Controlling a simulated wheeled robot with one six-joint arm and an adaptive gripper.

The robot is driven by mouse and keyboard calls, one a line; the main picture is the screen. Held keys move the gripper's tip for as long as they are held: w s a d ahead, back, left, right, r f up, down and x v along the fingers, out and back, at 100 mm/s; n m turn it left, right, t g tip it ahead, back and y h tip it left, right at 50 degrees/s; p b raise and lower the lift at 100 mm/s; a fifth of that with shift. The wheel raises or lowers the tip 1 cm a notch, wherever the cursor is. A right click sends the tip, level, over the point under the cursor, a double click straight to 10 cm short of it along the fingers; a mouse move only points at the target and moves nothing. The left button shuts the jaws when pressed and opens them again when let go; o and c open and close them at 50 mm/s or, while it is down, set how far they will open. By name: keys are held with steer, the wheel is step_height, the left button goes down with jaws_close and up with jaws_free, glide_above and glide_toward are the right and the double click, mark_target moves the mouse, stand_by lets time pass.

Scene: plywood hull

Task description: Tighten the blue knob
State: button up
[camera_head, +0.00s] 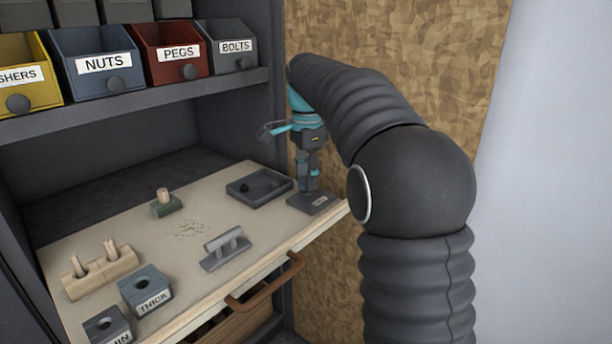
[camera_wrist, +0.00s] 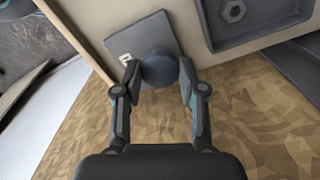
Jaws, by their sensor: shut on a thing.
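The blue knob (camera_wrist: 159,68) is round and dark blue in the wrist view, standing on a grey labelled plate (camera_wrist: 137,37). In the head view the plate (camera_head: 314,203) lies at the right end of the wooden work board, and the knob is hidden by my gripper. My gripper (camera_head: 308,186) points down over the plate. In the wrist view my gripper (camera_wrist: 158,80) has one finger on each side of the knob, shut on it. The label on the plate is partly covered and too small to read.
A dark tray (camera_head: 259,188) stands just left of the plate; a nut (camera_wrist: 233,11) lies in it. A grey handled block (camera_head: 226,249), THICK block (camera_head: 146,290) and peg holder (camera_head: 100,271) are on the board (camera_head: 150,235). Bins line the shelf above. A chipboard wall (camera_head: 420,60) is close behind.

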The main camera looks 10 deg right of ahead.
steer(key=m, duration=0.5)
steer(key=shift+r+m, duration=0.1)
steer(key=shift+m, duration=0.2)
steer(key=m, duration=1.3)
steer(key=shift+r, duration=0.1)
steer(key=o, duration=1.1)
steer(key=shift+d, duration=0.1)
steer(key=shift+o, duration=0.2)
